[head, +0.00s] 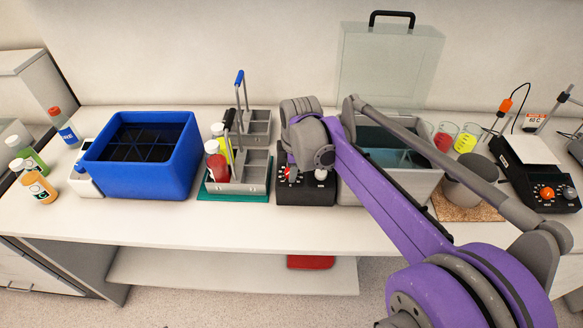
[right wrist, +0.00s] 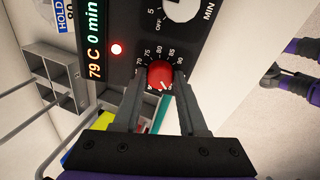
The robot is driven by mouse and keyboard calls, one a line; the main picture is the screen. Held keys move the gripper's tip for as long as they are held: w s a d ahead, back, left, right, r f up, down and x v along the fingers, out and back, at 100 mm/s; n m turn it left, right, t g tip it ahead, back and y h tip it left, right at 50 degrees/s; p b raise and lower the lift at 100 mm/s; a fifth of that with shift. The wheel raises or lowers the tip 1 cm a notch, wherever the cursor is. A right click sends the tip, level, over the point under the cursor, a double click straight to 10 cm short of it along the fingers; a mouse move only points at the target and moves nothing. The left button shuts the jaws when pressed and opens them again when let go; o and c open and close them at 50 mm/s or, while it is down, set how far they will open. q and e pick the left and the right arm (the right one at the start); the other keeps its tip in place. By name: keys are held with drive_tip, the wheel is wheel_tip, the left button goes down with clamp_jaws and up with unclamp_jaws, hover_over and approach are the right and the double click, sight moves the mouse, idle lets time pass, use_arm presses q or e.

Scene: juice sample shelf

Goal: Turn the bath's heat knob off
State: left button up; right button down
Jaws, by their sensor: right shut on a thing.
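The bath (head: 415,187) is a metal tank with water in it and its clear lid (head: 385,65) standing raised behind. Its black control box (head: 305,192) is partly hidden by my right arm. In the right wrist view the red heat knob (right wrist: 160,72) sits on a scale with marks from 70 to 90. My right gripper (right wrist: 160,86) is shut on this knob, one finger on each side. The display (right wrist: 95,45) reads 79 C and 0 min, and a red lamp (right wrist: 116,49) is lit. A pale timer knob (right wrist: 183,8) is beside it. My left gripper is not in view.
A metal rack (head: 240,186) with bottles stands on a green mat, close left of the control box. A blue bin (head: 150,180) is farther left. A beaker pair (head: 455,138) and a black hotplate (head: 545,185) are at right. The front counter strip is clear.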

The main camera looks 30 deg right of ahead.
drive_tip(key=shift+n, duration=0.4)
drive_tip(key=shift+c, duration=2.2)
unclamp_jaws()
drive_tip(key=shift+r, duration=0.1)
drive_tip(key=v, duration=1)
drive_tip(key=shift+r+p, duration=0.3)
drive_tip(key=shift+r, duration=0.05)
